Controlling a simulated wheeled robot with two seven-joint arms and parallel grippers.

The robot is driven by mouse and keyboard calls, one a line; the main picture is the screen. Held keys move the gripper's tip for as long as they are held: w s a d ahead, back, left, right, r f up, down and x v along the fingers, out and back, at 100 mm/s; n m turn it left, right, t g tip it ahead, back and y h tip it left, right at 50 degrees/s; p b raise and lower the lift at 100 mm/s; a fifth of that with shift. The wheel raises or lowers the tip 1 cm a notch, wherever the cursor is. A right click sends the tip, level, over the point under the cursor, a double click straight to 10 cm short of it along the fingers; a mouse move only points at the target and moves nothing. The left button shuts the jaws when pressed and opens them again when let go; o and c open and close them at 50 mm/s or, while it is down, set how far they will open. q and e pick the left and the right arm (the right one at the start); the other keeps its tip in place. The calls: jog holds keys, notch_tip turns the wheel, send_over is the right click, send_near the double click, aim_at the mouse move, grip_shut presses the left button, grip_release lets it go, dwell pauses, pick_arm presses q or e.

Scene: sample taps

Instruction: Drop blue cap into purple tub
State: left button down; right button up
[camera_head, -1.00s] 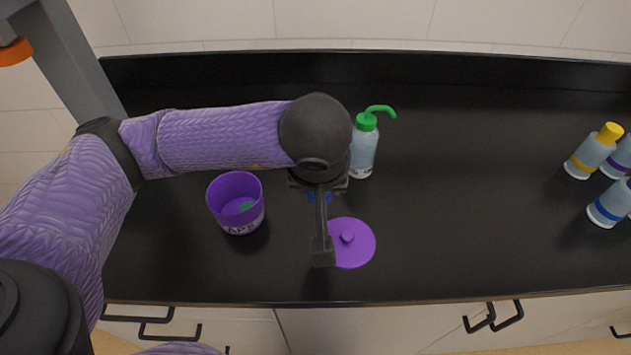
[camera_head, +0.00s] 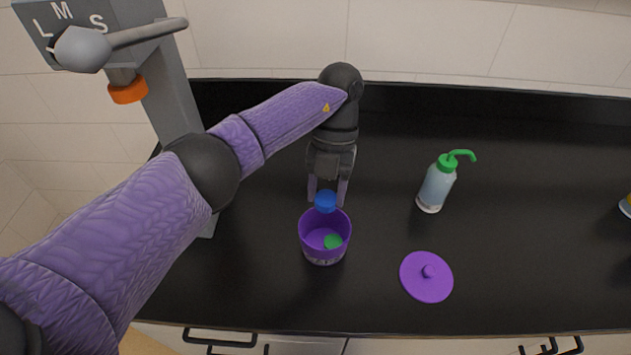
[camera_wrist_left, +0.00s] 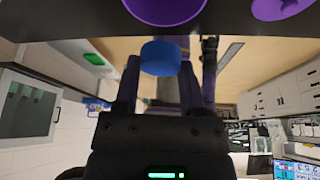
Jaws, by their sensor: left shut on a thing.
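The blue cap (camera_head: 325,201) is held between the fingertips of my left gripper (camera_head: 328,196), which is shut on it. The cap also shows between the fingers in the left wrist view (camera_wrist_left: 161,58). The purple tub (camera_head: 324,252) stands open on the black counter, just below and in front of the cap in the head view. A green cap (camera_head: 332,241) lies inside the tub. The cap appears to be above the tub's far rim; the exact height is hard to tell. The tub shows at the top of the left wrist view (camera_wrist_left: 165,8). My right gripper is not in view.
A purple lid (camera_head: 427,277) with a knob lies flat on the counter (camera_head: 540,240), right of the tub. A wash bottle (camera_head: 436,187) with a green spout stands behind it. A grey stand (camera_head: 165,90) with an orange ring is at the left. The counter's right side is mostly clear.

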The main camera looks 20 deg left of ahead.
pick_arm(q)
jog(key=n+h, duration=0.1)
jog(key=n, duration=0.2)
jog(key=n+h+p, duration=0.1)
jog(key=n, duration=0.2)
jog(key=shift+w+d+f+t, duration=0.1)
jog(key=shift+d+t, duration=0.05)
jog(key=shift+t, duration=0.25)
jog(key=n+t+h, duration=0.1)
jog(key=n, duration=0.2)
jog(key=shift+f+n, duration=0.1)
jog(key=shift+n, duration=0.2)
jog(key=n, duration=0.2)
jog(key=n+t+p, duration=0.1)
jog(key=n, duration=0.1)
jog(key=n+t+h, duration=0.1)
jog(key=shift+w+a+f+n, duration=0.15)
jog(key=shift+w+a+n, duration=0.05)
jog(key=shift+a+n, duration=0.2)
jog(key=f+n+b, duration=0.1)
jog(key=f+b, duration=0.1)
jog(key=f+n+t+b, duration=0.1)
jog(key=f+n+b, duration=0.1)
jog(key=a+f+n+t+b, duration=0.1)
jog(key=f+n+b, duration=0.1)
jog(key=shift+w+f, duration=0.2)
jog(key=shift+f, duration=0.2)
jog(key=shift+r, duration=0.15)
jog(key=shift+c, duration=0.5)
grip_release()
